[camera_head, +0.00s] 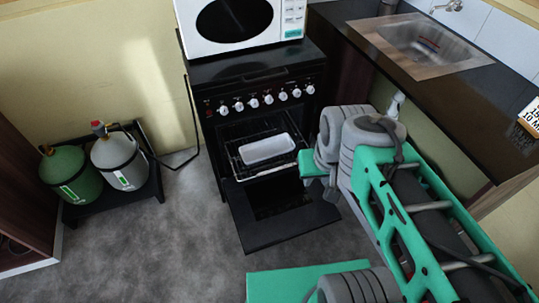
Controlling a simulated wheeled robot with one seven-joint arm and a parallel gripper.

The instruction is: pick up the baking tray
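The baking tray (267,149) is a pale grey-white, shallow rectangular pan with rounded corners. It sits on a dark wire rack (245,170) in the open oven of the black stove (255,80). The tray's whole top shows and nothing touches it from above. My grey and teal arm reaches in from the lower right, and its bent part is just right of the oven opening. My gripper's fingers cannot be made out; the arm seems to hide them.
The oven door (280,212) is folded down in front. A white microwave (240,22) stands on the stove. A dark counter (420,80) with a sink (425,42) runs along the right. Green and grey gas bottles (72,174) stand at left. Grey floor is clear front left.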

